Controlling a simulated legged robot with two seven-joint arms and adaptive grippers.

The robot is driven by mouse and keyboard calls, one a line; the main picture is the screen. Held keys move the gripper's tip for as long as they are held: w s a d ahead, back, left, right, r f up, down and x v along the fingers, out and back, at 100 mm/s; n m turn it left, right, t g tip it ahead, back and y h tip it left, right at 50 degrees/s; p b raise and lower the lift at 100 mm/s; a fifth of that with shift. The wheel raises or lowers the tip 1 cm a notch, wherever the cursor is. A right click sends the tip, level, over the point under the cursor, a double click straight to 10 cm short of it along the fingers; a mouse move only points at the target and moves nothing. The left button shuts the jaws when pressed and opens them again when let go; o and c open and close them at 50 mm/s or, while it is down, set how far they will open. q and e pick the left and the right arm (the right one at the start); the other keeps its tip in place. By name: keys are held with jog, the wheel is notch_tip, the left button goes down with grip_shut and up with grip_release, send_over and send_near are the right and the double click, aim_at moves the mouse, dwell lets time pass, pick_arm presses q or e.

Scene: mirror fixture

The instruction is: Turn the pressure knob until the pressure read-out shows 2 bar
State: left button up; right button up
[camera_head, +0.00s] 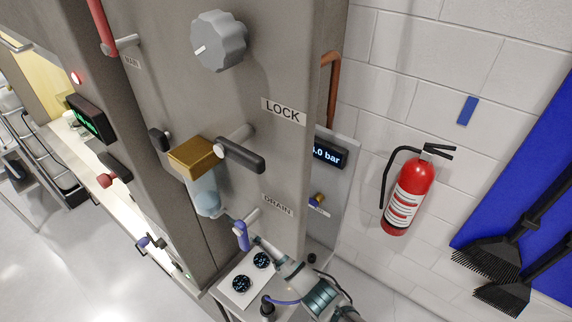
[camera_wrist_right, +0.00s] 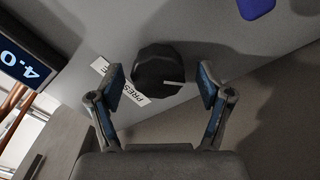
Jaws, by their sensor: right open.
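The pressure knob (camera_wrist_right: 155,66) is dark and faceted, with a white mark pointing right in the right wrist view. A label starting "PRES" (camera_wrist_right: 136,93) is beside it, partly covered. My right gripper (camera_wrist_right: 161,84) is open, one finger on each side of the knob in that view, with visible gaps. I cannot tell how far the fingertips are from the panel. The pressure read-out (camera_wrist_right: 22,62) shows 4.0; in the head view the read-out (camera_head: 328,154) shows ".0 bar", its first digit partly cut off. I cannot make out the knob or right fingers in the head view. My left gripper is out of view.
The grey column has a large grey knob (camera_head: 219,42), a black-handled LOCK lever (camera_head: 240,154) and a blue DRAIN lever (camera_head: 241,235). A copper pipe (camera_head: 332,88) runs above the read-out. A fire extinguisher (camera_head: 408,198) hangs on the right wall.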

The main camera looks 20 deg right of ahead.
jog(key=shift+w+d, duration=0.1)
jog(key=shift+w, duration=0.05)
jog(key=c, duration=1.2)
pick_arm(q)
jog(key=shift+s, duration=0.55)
pick_arm(e)
jog(key=shift+o, duration=0.2)
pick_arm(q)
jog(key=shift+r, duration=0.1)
